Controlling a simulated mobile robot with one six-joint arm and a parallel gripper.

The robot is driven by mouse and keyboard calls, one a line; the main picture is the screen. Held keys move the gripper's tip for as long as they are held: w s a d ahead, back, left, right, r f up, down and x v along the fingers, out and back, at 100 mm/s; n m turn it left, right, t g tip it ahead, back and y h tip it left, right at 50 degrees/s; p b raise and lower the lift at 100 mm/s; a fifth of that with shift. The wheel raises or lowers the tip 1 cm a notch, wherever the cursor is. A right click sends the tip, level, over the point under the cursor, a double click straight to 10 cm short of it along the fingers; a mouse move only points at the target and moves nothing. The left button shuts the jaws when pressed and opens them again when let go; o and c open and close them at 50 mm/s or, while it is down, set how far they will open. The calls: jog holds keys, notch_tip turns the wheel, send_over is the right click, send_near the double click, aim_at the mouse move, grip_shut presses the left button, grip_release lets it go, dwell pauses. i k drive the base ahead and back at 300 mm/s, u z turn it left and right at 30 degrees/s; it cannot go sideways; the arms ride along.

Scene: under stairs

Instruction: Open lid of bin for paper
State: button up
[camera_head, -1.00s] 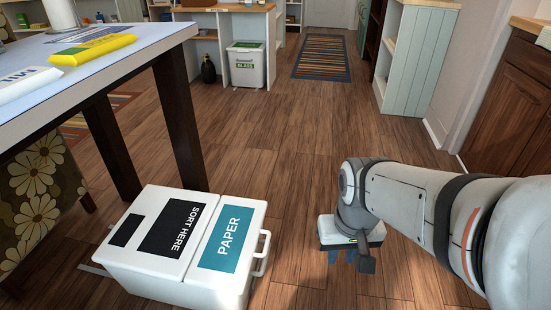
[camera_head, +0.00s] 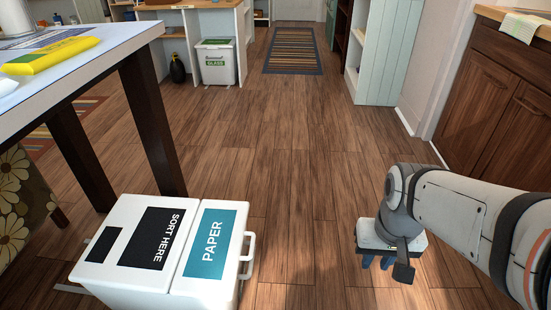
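The white bin for paper (camera_head: 188,285) stands on the floor at the lower left. Its lid (camera_head: 213,243) has a teal "PAPER" label and lies flat and shut. A white handle (camera_head: 249,255) sticks out on the bin's right side. Beside the lid is a white panel (camera_head: 137,207) with a black "SORT HERE" label. My gripper (camera_head: 376,262) points down at the right, apart from the bin, with bare floor between them.
A table (camera_head: 70,70) with a dark leg stands at the left, behind the bin. A white bin labelled "GLASS" (camera_head: 216,64) and a striped rug (camera_head: 293,52) are farther back. Wooden cabinets (camera_head: 500,95) stand at the right. The middle floor (camera_head: 290,150) is clear.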

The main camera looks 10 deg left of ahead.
aim_at(208, 269)
jog(key=z, duration=0.1)
jog(key=k, duration=0.45)
jog(key=u, duration=1.3)
jog(key=i, duration=0.5)
